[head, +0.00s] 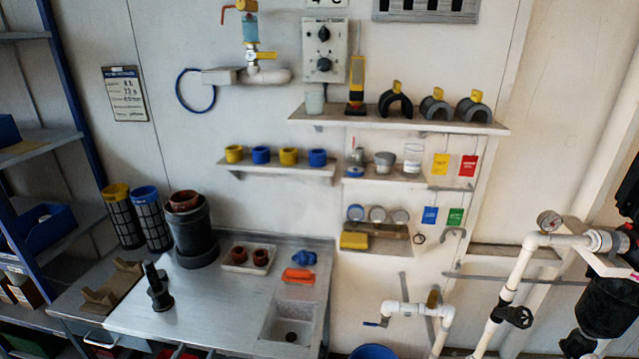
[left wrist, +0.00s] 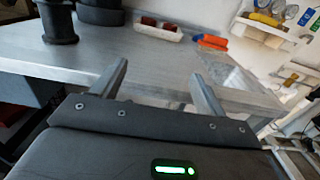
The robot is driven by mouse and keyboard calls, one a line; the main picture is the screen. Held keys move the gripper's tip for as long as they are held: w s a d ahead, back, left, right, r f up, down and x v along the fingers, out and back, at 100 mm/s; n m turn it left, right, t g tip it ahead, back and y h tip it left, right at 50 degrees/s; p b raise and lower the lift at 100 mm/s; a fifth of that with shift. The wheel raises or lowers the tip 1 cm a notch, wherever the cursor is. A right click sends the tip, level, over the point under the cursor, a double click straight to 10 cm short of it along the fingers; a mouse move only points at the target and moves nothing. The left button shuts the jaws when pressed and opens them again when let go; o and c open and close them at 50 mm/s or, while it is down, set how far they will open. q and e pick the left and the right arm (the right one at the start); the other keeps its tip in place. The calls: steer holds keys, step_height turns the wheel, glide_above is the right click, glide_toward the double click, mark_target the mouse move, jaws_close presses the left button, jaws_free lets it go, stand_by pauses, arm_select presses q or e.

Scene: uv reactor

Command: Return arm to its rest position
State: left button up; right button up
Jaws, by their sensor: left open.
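My left gripper (left wrist: 160,72) shows in the left wrist view, with its two fingers spread apart and nothing between them. Its fingers point toward the front edge of the grey metal bench (left wrist: 150,52). I cannot make out either gripper in the head view. My right gripper is in neither view.
The bench (head: 220,308) bears a black stepped fitting (head: 160,292), a dark cylinder (head: 194,235), a white tray (head: 246,268) with brown cups, an orange item (head: 298,275) and a sink (head: 288,330). Wall shelves (head: 400,122) hang behind. White piping (head: 512,280) stands at right.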

arm_select(q)
steer(key=s+a+f+n+g+y+b, duration=0.1)
steer(key=s+f+n+g, duration=0.2)
steer(key=s+f+n, duration=0.45)
steer(key=s+a+f+n+g+y+b, duration=0.15)
steer(key=s+f+n+g, duration=0.3)
steer(key=f+n, duration=0.65)
steer(key=s+f+n+g+y, duration=0.1)
steer(key=s+f+n+g, duration=0.1)
steer(key=s+f+n, duration=0.6)
steer(key=s+d+f+n+g+b, duration=0.1)
steer(key=s+d+f+n+g, duration=0.1)
steer(key=s, duration=0.8)
steer(key=s+d+f+n+g+b, duration=0.1)
steer(key=s+d+f+n+g, duration=0.2)
steer(key=s+f, duration=0.4)
steer(key=s+d+f+n+g+b, duration=0.1)
steer(key=s+d+f+n+g, duration=0.1)
steer(key=s, duration=1.2)
step_height(320, 180, down, 3)
steer(key=shift+d+f+n+h, duration=0.1)
steer(key=shift+d+n+h, duration=0.35)
steer(key=shift+d+n, duration=0.55)
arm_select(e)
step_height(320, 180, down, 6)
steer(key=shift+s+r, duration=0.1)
